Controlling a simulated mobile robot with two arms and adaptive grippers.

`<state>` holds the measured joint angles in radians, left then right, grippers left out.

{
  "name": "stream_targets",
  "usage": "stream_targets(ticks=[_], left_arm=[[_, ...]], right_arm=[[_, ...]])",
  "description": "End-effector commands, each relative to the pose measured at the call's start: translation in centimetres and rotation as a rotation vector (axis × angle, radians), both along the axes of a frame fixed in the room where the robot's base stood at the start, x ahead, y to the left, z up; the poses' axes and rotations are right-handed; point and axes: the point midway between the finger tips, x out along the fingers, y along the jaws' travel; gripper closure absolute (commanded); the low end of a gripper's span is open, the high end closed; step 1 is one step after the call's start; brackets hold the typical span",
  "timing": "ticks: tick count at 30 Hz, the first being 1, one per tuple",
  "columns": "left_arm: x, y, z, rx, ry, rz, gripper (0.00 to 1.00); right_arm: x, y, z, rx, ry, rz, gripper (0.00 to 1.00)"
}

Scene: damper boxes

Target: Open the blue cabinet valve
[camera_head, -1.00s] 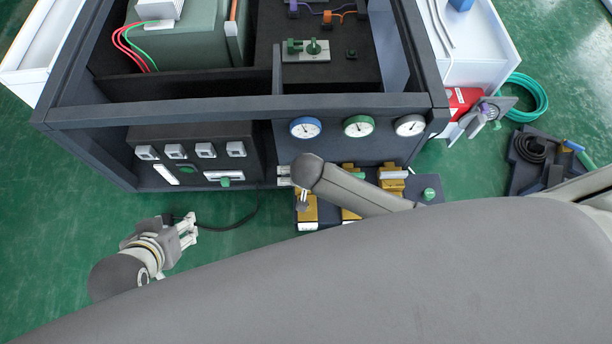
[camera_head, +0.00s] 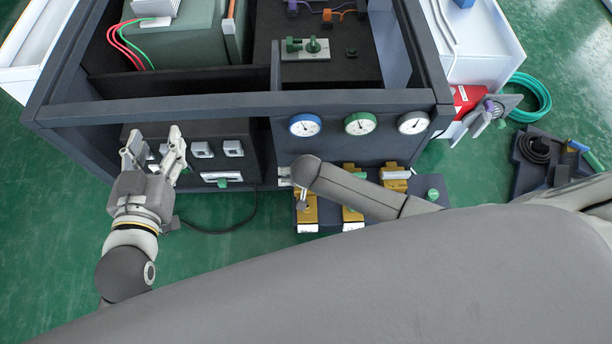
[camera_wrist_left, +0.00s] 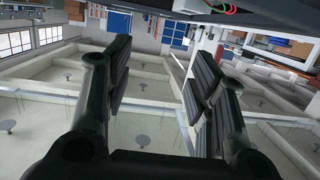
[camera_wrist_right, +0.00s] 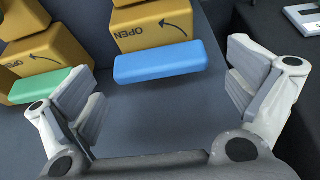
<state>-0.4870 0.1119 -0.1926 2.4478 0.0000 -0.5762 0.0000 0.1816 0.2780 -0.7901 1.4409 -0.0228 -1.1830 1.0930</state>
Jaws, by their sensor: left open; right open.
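The blue valve handle (camera_wrist_right: 160,62) is a bar on a yellow block (camera_wrist_right: 152,28) marked OPEN with a curved arrow, in the right wrist view. My right gripper (camera_wrist_right: 162,88) is open; the blue handle lies beyond and between its fingers, with no clear contact. In the head view the yellow block (camera_head: 307,213) is the leftmost of the row; my right forearm hides its handle and most of the gripper. My left gripper (camera_head: 153,145) is open and empty before the cabinet's left front panel. It also shows in the left wrist view (camera_wrist_left: 160,75).
A green handle (camera_wrist_right: 42,85) sits on a neighbouring yellow block to the left. The dark cabinet (camera_head: 250,105) carries blue, green and white-rimmed gauges. A black cable (camera_head: 225,228) lies on the green floor. Green floor is clear at lower left.

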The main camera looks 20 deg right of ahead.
Motion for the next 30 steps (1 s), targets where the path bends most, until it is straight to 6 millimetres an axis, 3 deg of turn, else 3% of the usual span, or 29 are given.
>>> stream_targets(ticks=[14,24,30], left_arm=[[0.29,-0.25,1.05,-0.014,-0.055,-0.004,0.49],[0.28,-0.22,1.05,-0.014,-0.055,-0.003,0.49],[0.24,-0.21,0.95,-0.012,-0.045,-0.003,0.49]], right_arm=[[0.18,-0.03,-0.40,0.000,0.000,0.000,0.00],[0.17,-0.04,-0.39,0.000,0.000,0.000,0.44],[0.15,-0.05,-0.37,-0.001,0.000,0.004,0.45]])
